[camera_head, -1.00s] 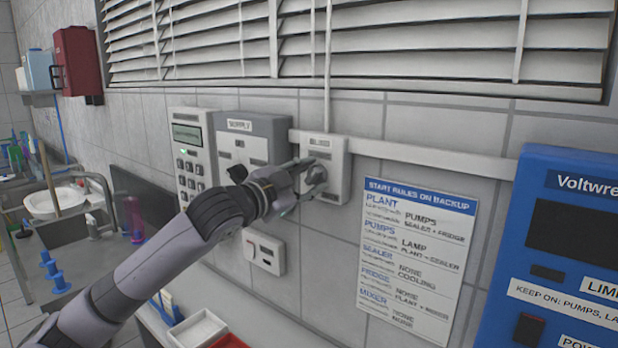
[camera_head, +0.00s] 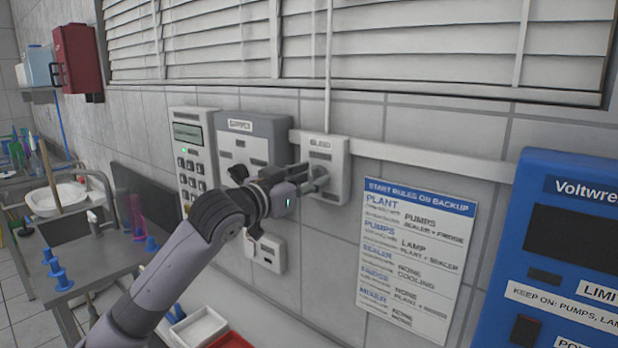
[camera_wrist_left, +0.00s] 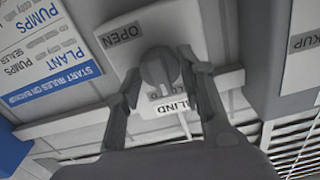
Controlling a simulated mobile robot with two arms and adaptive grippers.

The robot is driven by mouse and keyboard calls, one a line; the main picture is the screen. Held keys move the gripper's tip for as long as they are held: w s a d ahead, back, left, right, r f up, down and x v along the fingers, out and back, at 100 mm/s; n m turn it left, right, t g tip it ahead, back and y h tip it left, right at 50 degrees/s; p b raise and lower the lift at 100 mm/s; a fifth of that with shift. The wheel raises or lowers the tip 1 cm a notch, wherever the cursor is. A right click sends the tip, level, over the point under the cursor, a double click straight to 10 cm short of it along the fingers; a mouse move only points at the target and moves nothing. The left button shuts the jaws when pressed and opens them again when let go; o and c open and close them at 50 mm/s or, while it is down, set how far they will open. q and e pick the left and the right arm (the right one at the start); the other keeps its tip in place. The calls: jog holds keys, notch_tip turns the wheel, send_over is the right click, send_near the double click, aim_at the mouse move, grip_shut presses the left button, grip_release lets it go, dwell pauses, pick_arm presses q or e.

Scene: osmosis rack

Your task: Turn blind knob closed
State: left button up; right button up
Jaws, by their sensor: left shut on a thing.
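The blind knob (camera_head: 318,182) is a grey round knob on a white wall plate (camera_head: 325,153) labelled BLIND, below the window. My left gripper (camera_head: 312,183) is at the plate, shut on the knob. In the left wrist view the knob (camera_wrist_left: 160,68) sits between the two fingers of the gripper (camera_wrist_left: 160,72), one on each side. An OPEN label shows at the upper left of the knob there; another label beside the knob is partly hidden. The window blind (camera_head: 400,45) has white slats lying nearly flat over one another. My right gripper is out of view.
A grey box labelled SUPPLY (camera_head: 265,135) and a keypad (camera_head: 188,150) are left of the plate. A small switch plate (camera_head: 268,254) is below. A rules sheet (camera_head: 415,260) and blue Voltwre unit (camera_head: 560,250) are to the right.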

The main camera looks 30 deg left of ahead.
pick_arm(q)
jog(key=shift+f, duration=0.1)
dwell(0.3)
jog(key=o, duration=1.2)
jog(key=shift+c, duration=0.2)
jog(key=shift+s, duration=0.15)
jog(key=s+a, duration=0.1)
jog(key=s, duration=1)
jog(key=shift+s, duration=0.4)
